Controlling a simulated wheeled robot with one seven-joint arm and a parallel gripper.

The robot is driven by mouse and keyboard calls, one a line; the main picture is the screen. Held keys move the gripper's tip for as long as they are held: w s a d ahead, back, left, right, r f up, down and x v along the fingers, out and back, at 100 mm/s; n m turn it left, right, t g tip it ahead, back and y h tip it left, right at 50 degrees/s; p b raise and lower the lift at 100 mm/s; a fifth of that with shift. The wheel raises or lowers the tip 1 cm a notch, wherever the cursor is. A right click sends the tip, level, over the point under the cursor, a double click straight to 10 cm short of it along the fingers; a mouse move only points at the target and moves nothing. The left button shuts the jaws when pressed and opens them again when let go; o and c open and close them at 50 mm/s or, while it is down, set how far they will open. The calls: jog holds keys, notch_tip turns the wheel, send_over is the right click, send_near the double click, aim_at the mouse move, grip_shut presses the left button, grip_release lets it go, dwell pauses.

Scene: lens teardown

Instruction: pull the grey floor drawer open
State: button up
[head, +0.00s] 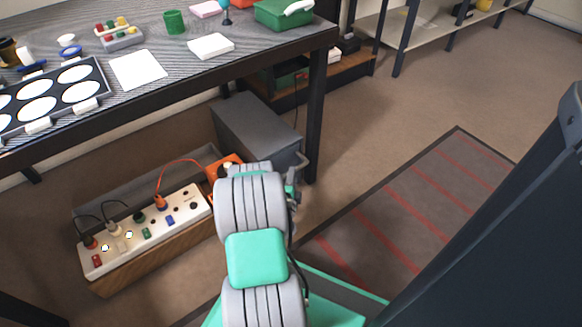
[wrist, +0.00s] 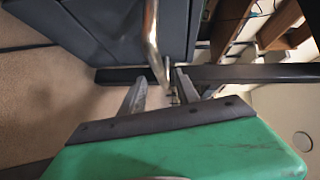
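The grey floor drawer unit (head: 255,128) stands on the floor under the table's right end. Its front and bar handle (head: 303,160) are partly hidden by my arm in the head view. In the wrist view the drawer's grey front (wrist: 105,25) fills the top left, and the metal handle (wrist: 152,35) runs down from the top edge. My gripper (wrist: 160,74) is open, with one finger on each side of the handle's lower end. I see gaps between handle and fingers; contact is not clear. No opening of the drawer shows.
A dark table (head: 270,45) stands over the drawer unit, its black leg (head: 315,125) close to the right of the handle. A white power strip (head: 145,232) with plugs lies left of my arm. A red-striped mat (head: 415,215) covers free floor to the right.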

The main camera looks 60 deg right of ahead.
jog(key=r+b+x, duration=0.1)
jog(key=b+x, duration=0.1)
jog(key=x, duration=0.5)
jog(key=shift+d+f, duration=0.2)
jog(key=shift+f, duration=0.25)
jog(key=shift+c, duration=0.4)
grip_shut()
dwell(0.5)
